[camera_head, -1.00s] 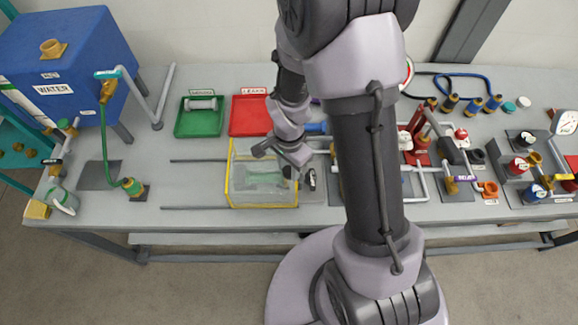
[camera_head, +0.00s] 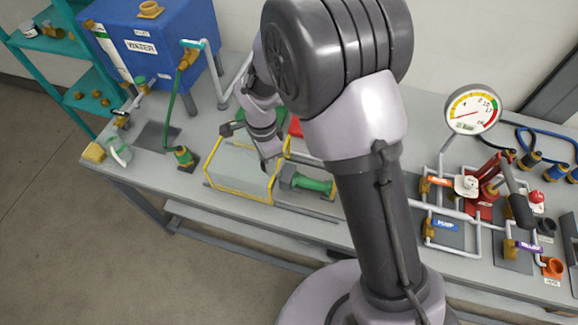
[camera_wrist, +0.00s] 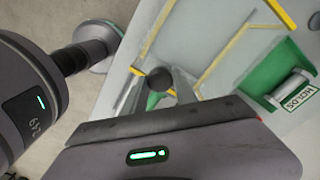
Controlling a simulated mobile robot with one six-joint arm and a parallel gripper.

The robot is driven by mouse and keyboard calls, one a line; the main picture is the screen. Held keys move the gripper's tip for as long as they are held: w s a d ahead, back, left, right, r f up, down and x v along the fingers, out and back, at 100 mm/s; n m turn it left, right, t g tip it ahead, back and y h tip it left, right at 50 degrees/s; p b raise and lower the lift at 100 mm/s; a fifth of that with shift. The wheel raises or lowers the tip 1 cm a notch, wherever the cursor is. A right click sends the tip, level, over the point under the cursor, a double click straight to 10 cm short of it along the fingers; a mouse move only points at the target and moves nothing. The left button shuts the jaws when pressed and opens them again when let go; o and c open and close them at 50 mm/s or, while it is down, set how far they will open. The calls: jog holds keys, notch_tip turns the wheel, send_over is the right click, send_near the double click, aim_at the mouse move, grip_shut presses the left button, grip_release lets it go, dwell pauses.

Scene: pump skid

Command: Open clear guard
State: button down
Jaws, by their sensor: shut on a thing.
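The clear guard (camera_head: 238,168) is a see-through box with yellow edges on the bench. It stands at the left of two thin rails, beside the green and grey pump unit (camera_head: 308,182), which lies uncovered to its right. My gripper (camera_head: 268,160) is at the guard's upper right edge. In the wrist view my gripper (camera_wrist: 172,88) is shut around a dark round knob (camera_wrist: 160,77), and the guard's yellow edges (camera_wrist: 218,62) run behind it. My arm hides part of the bench right of the pump unit.
A green tray (camera_wrist: 268,88) with a pale cylinder is near my gripper. A red tray (camera_head: 295,127) shows partly behind my arm. The blue water tank (camera_head: 160,45) and a green hose fitting (camera_head: 184,157) stand left. Pipes and a gauge (camera_head: 473,109) stand right.

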jog(key=shift+w+a, duration=0.2)
jog(key=shift+a, duration=0.3)
jog(key=shift+w+a, duration=0.15)
jog(key=shift+a, duration=0.35)
jog(key=c, duration=1)
grip_release()
notch_tip(320, 180, up, 18)
jog(key=p, duration=0.3)
jog(key=shift+f, duration=0.25)
jog(key=shift+d, duration=0.1)
